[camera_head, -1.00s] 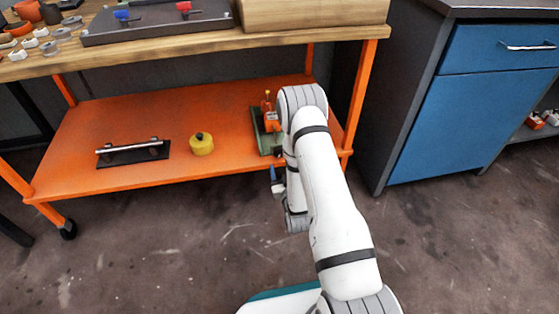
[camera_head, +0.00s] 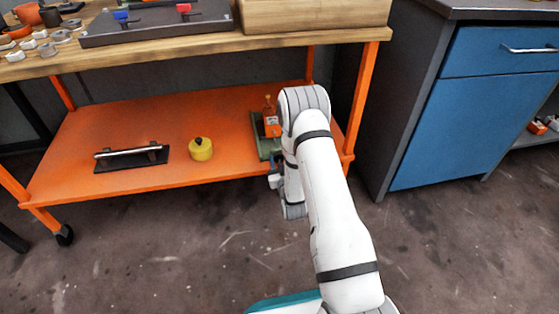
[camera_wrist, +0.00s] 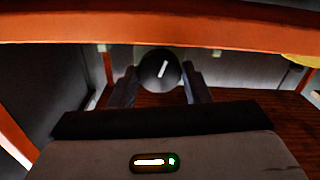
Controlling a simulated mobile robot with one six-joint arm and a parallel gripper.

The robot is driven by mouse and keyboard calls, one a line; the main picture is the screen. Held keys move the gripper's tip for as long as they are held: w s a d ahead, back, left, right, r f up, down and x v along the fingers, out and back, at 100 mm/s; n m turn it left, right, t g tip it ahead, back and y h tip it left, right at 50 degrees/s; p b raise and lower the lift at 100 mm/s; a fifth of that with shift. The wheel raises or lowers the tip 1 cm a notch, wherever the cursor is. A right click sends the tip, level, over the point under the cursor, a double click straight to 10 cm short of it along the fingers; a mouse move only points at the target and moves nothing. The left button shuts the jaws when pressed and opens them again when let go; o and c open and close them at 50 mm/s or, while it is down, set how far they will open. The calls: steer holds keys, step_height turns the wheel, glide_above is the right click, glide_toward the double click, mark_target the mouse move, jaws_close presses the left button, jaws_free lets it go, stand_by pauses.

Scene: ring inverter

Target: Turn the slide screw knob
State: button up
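The slide screw unit (camera_head: 271,126) is a green base with an orange block, at the right end of the orange shelf, partly hidden by my arm. In the wrist view a round black knob (camera_wrist: 160,68) with a white line mark faces the camera, the line slightly tilted from vertical. My gripper (camera_wrist: 160,72) is open, with one dark finger on each side of the knob and small gaps visible. I cannot tell how far the fingertips reach along it. In the head view my arm mostly hides the gripper.
A yellow round object (camera_head: 201,149) and a silver bar on a black base (camera_head: 131,157) lie on the orange shelf (camera_head: 215,115). An orange edge (camera_wrist: 160,28) crosses the wrist view close to the knob. A blue cabinet (camera_head: 475,125) stands right. The floor in front is clear.

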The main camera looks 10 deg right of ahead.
steer(key=c, duration=0.4)
steer(key=shift+a, duration=0.25)
steer(key=shift+c, duration=0.6)
steer(key=shift+d, duration=0.15)
steer(key=shift+f+n, duration=0.1)
steer(key=shift+n, duration=2.8)
steer(key=o, duration=1)
